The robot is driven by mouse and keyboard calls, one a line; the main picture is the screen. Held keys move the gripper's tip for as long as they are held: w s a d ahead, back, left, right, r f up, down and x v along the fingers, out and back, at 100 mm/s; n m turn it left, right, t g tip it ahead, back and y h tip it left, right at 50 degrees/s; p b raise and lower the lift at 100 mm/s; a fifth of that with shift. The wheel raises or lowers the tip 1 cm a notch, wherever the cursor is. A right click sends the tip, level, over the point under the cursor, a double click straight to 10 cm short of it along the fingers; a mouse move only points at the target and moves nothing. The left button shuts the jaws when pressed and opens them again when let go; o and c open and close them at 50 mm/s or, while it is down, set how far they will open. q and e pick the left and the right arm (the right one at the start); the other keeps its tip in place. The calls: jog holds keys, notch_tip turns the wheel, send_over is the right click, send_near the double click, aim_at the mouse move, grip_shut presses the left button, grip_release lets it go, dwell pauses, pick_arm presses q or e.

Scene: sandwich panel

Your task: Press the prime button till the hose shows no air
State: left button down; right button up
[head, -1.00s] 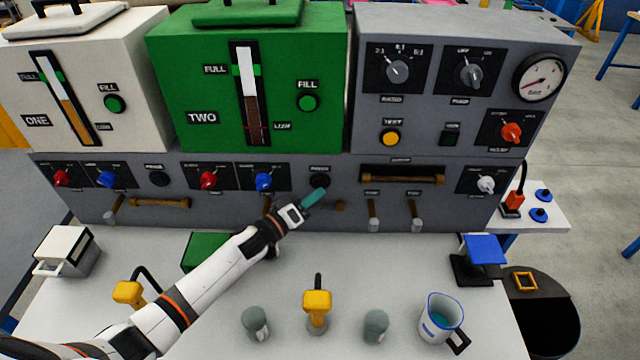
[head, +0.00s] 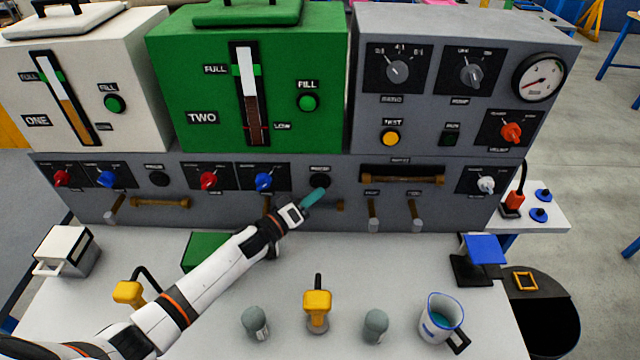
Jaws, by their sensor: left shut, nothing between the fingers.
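A black round button (head: 320,180) with a small blurred label sits on the lower grey panel, below the green tank marked TWO (head: 190,75). My left gripper (head: 314,196), with teal fingers, is shut and empty, its tip at or just below this button; I cannot tell whether it touches. A brownish hose (head: 340,205) beside the fingers is mostly hidden by them, so its air cannot be judged. A second black button (head: 158,179) and a brownish hose (head: 160,202) sit at the left, under the white tank marked ONE (head: 85,130). My right gripper is out of view.
Red and blue knobs (head: 208,180) flank the buttons. On the bench (head: 200,320) stand a yellow-handled tool (head: 317,305), grey-green cups (head: 256,322), a jug with blue liquid (head: 438,318) and a green box (head: 200,250) partly behind my arm. A dark bin (head: 550,325) stands right.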

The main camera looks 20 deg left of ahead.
pick_arm(q)
jog(key=shift+w+a, duration=0.1)
jog(key=shift+w, duration=0.25)
jog(key=shift+w+a, duration=0.1)
jog(key=shift+w, duration=0.3)
dwell(0.8)
jog(key=shift+r, duration=0.1)
jog(key=shift+s+d+p, duration=0.25)
jog(key=shift+s+p, duration=0.2)
jog(key=shift+s, duration=0.35)
jog(key=s+p, duration=0.1)
jog(key=s, duration=0.1)
jog(key=s+d+p, duration=0.1)
jog(key=s+p, duration=0.1)
jog(key=shift+s+d, duration=0.2)
jog(key=shift+s, duration=0.2)
dwell(2.8)
